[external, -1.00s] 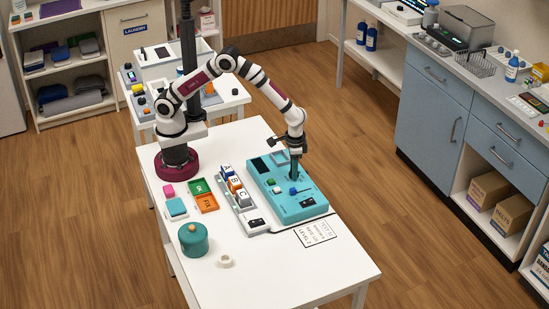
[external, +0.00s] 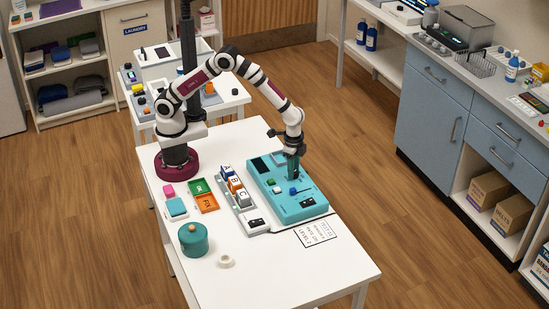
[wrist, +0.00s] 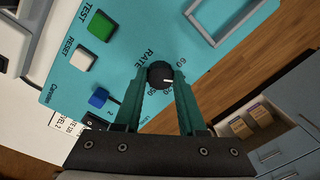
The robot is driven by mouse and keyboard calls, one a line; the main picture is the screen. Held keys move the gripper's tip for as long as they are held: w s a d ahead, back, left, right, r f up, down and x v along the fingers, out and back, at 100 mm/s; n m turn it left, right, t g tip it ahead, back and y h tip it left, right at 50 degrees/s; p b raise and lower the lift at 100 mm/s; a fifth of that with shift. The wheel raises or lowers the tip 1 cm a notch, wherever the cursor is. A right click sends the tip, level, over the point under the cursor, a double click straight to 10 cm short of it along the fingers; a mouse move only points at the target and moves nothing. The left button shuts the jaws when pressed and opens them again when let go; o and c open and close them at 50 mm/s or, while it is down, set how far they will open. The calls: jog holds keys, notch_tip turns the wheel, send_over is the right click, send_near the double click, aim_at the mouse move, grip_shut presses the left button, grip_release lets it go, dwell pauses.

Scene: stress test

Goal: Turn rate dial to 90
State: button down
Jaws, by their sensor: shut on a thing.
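The teal control panel (external: 310,207) lies on the white table. Its black rate dial (wrist: 160,72) sits below the RATE label in the wrist view. A white pointer line on the dial points to the right of that picture. The scale numbers around it are small and partly covered by the fingers; 60 is near the upper right. My gripper (wrist: 160,78) is shut on the rate dial, one finger on each side. In the external view my gripper (external: 293,177) reaches down to the panel and hides the dial.
The panel also carries a green TEST button (wrist: 101,26), a white RESET button (wrist: 82,59) and a blue switch (wrist: 99,97). A tray of lettered blocks (external: 243,200) stands left of the panel. A teal pot (external: 194,240) and a white ring (external: 225,262) stand at the front left.

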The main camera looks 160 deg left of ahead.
jog(key=shift+m, duration=0.8)
jog(key=shift+c, duration=2.4)
grip_release()
notch_tip(320, 180, up, 16)
jog(key=shift+w+d, duration=0.2)
jog(key=shift+d, duration=0.1)
jog(key=shift+f, duration=0.15)
